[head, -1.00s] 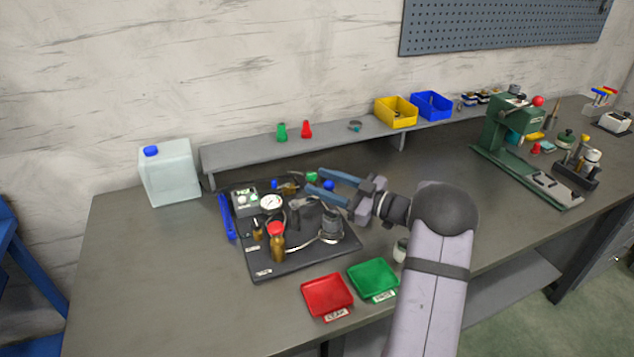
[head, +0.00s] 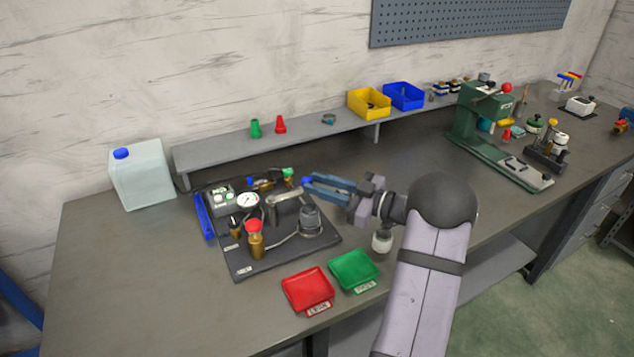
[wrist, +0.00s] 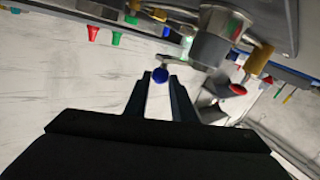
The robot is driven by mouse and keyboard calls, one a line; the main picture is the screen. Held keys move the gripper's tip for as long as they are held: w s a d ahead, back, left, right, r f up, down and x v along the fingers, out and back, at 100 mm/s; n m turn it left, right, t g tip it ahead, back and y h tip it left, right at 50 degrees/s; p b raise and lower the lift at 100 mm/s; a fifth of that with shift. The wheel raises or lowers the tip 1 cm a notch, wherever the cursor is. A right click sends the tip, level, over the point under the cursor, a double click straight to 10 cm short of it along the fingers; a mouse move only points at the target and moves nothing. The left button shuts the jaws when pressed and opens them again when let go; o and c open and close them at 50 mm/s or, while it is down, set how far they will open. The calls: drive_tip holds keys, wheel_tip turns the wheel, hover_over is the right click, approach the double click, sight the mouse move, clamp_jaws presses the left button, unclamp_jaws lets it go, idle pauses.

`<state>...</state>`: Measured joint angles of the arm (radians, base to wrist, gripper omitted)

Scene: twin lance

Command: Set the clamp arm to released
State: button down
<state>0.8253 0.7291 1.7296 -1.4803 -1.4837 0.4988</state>
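The fixture board (head: 270,262) lies on the bench and carries a grey clamp (head: 287,200) among brass, black and grey parts. A blue ball knob (head: 307,181) shows at its right rear; it also shows in the wrist view (wrist: 160,75). I take it to be the clamp arm's knob, though its joint is hard to make out. My gripper (head: 311,184) points left at the knob. In the wrist view its dark fingers (wrist: 160,80) stand a little apart with the knob between or just past the tips. I see no clear contact on either side.
A red tray (head: 307,292) and a green tray (head: 354,271) lie at the bench's front. A gauge (head: 248,201) and a red-topped brass part (head: 256,242) crowd the board. A shelf (head: 215,160) runs behind.

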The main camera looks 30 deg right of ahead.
drive_tip(key=s+d+r+m+t+h+p, duration=0.1)
drive_tip(key=s+d+r+m+h+p, duration=0.15)
drive_tip(key=s+m+h+p, duration=0.8)
drive_tip(key=w+a+n+y, duration=0.1)
drive_tip(key=w, duration=0.1)
drive_tip(key=w+a+f+n+y, duration=0.1)
drive_tip(key=w, duration=0.2)
drive_tip(key=w+a+n+y, duration=0.1)
drive_tip(key=w+n+y, duration=0.1)
drive_tip(key=w, duration=0.1)
drive_tip(key=shift+a+f+p, duration=0.15)
drive_tip(key=shift+f+p, duration=0.05)
drive_tip(key=shift+p, duration=0.2)
drive_tip(key=shift+x, duration=0.85)
drive_tip(key=shift+f, duration=0.1)
drive_tip(key=w+n+g+y+b, duration=0.1)
drive_tip(key=w+n+y, duration=0.2)
drive_tip(key=w, duration=0.4)
drive_tip(key=shift+w+d+g+y, duration=0.2)
drive_tip(key=shift+d+g+y, duration=0.1)
drive_tip(key=shift+g+y, duration=0.15)
